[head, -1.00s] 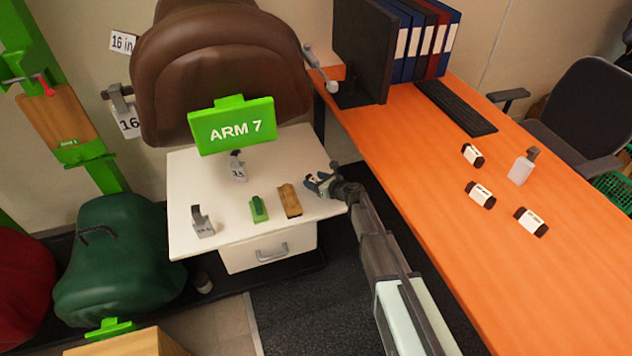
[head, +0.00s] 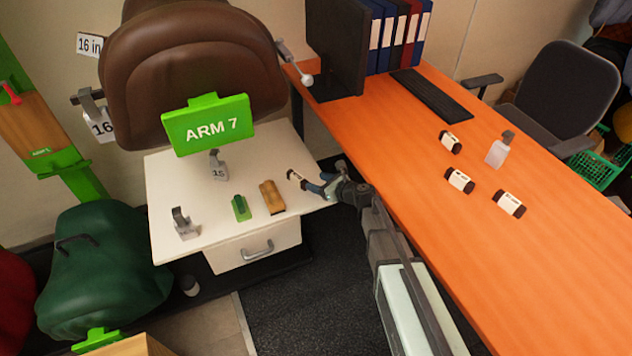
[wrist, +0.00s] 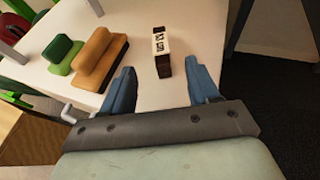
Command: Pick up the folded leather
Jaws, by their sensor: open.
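A tan-brown folded piece (head: 272,197), which looks like the folded leather, lies on the white cabinet top beside a green block. It also shows at the upper left of the wrist view (wrist: 102,58), left of my fingers and apart from them. My gripper (head: 320,184) is over the cabinet's right edge, to the right of the tan piece. In the wrist view its blue fingers (wrist: 159,68) are open. A dark-ended block with a white label (wrist: 161,50) appears ahead of and partly between the fingertips; it lies on the top, left of my gripper in the head view (head: 296,179).
The green block (head: 241,207), a grey clamp tagged 15 (head: 218,166) and another grey clamp (head: 184,224) stand on the white top (head: 165,180). A green ARM 7 sign (head: 207,127) rises behind. The orange desk (head: 420,165) is close on the right.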

